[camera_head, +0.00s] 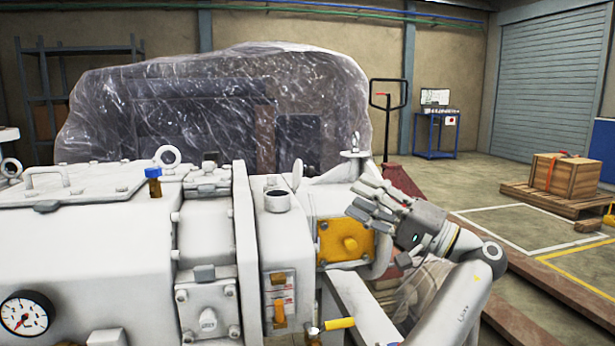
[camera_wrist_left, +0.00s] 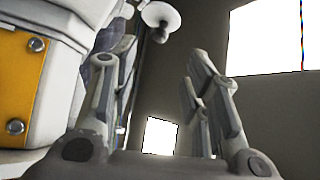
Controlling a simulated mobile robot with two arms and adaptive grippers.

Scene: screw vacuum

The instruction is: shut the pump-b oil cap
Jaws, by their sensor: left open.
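The white pump (camera_head: 120,235) fills the left and middle of the head view. An open round port (camera_head: 277,200) with a dark inside sits on its top. A small brown part with a blue top (camera_head: 153,180) stands farther left. A pale disc-like fitting (camera_head: 355,154) stands at the pump's right end; a white disc (camera_wrist_left: 160,15) shows in the wrist view. I cannot tell which part is the pump-b oil cap. My left gripper (camera_head: 356,198) is beside the yellow plate (camera_head: 345,241), above and right of it. In the wrist view, the left gripper's fingers (camera_wrist_left: 161,58) are apart and empty.
A plastic-wrapped machine (camera_head: 210,105) stands behind the pump. A red pallet jack (camera_head: 388,110), a blue cart (camera_head: 436,135) and a wooden crate on a pallet (camera_head: 566,177) are farther back right. A yellow-handled valve (camera_head: 340,323) sticks out below.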

